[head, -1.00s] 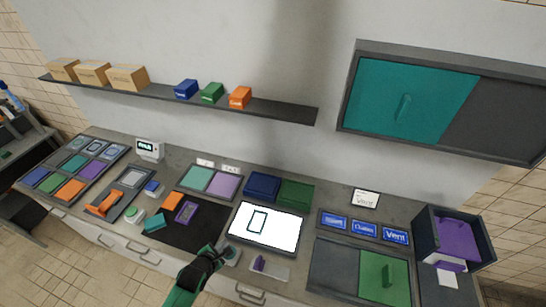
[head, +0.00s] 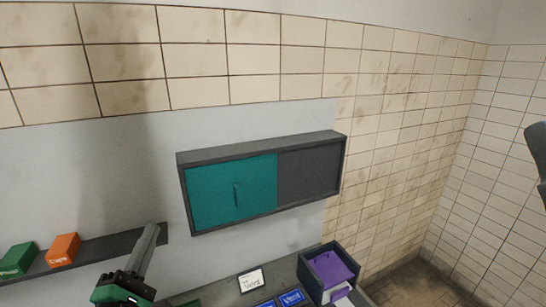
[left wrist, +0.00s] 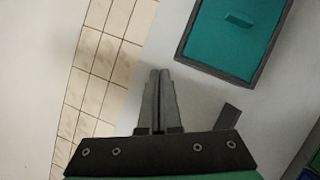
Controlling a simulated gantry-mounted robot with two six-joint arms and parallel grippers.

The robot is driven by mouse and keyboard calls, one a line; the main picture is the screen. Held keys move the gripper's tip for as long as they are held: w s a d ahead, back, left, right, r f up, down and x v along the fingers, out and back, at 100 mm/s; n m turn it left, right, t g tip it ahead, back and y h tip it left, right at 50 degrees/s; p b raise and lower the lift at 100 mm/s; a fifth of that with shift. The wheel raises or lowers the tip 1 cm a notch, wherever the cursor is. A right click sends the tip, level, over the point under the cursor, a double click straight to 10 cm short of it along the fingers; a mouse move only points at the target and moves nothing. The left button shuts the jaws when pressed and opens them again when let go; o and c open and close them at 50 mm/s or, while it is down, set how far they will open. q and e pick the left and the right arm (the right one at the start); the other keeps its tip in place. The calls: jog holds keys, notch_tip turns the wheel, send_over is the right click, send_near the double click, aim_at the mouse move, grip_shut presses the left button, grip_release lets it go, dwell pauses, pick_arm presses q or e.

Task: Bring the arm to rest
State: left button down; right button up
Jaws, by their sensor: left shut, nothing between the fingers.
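My left gripper (head: 152,230) is raised at the lower left of the head view, in front of the wall, with its fingers pointing up. Its fingers are together and empty. In the left wrist view the closed fingertips (left wrist: 159,75) point toward the pale wall, with nothing between them.
A wall cabinet (head: 310,143) with a teal door (head: 230,193) hangs ahead. A shelf (head: 100,246) with an orange box (head: 63,249) and a green box (head: 18,260) is near my left gripper. A dark bin (head: 313,279) holding something purple stands at the counter's right end.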

pick_arm(q)
jog(key=s+d+r+m+t+h, duration=0.1)
jog(key=s+d+r+m+t, duration=0.15)
jog(key=r, duration=0.55)
jog(key=s+d+r+m+t+h, duration=0.1)
jog(key=s+d+r+m, duration=0.15)
jog(key=r, duration=0.45)
jog(key=s+d+r+m+t+h, duration=0.2)
jog(key=s+r+m, duration=0.8)
jog(key=m, duration=0.9)
jog(key=shift+s+d+r+m+t+h+p, duration=0.3)
jog(key=shift+s+r+m+t+p, duration=0.15)
jog(key=shift+s+t, duration=0.45)
jog(key=shift+s, duration=0.15)
